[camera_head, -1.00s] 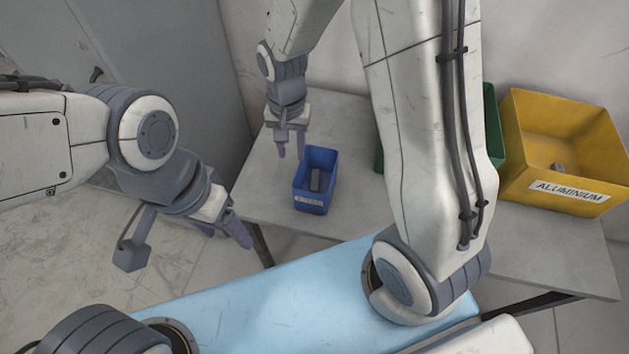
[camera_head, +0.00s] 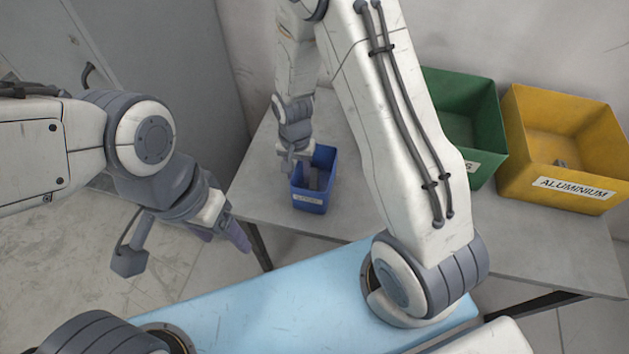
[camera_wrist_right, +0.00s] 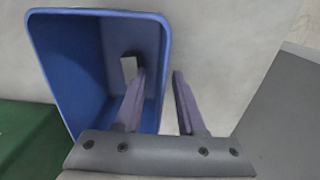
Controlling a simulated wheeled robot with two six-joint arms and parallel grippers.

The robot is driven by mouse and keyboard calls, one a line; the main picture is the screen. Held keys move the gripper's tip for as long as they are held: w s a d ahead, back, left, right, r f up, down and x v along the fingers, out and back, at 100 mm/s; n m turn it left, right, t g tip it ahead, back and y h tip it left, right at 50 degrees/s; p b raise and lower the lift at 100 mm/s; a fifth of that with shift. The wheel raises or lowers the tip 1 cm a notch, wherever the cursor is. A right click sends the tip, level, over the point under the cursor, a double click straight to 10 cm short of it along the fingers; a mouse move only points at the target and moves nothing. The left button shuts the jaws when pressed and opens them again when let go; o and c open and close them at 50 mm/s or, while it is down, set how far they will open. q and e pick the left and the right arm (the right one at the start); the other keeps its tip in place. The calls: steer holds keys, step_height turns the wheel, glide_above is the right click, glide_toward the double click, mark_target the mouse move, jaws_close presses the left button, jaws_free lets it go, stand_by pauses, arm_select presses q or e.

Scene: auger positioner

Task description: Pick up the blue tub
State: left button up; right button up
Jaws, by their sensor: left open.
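The blue tub (camera_head: 309,198) stands upright on the grey table, with a small white label on its front and a grey metal piece (camera_head: 314,179) inside. It also shows in the right wrist view (camera_wrist_right: 68,62). My right gripper (camera_head: 293,165) is at the tub's left rim in the head view. In the wrist view its fingers (camera_wrist_right: 158,85) are apart, one over the tub's inside and one outside, with the rim between them. I cannot tell whether they touch the wall. My left gripper (camera_head: 238,236) is open and empty, off the table's left front edge.
A green bin (camera_head: 484,130) and a yellow bin (camera_head: 560,190) labelled ALUMINIUM stand to the right on the grey table (camera_head: 345,215). The wall is behind. A grey cabinet (camera_head: 165,60) stands at the left.

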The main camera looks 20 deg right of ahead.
jaws_close()
stand_by(1.4)
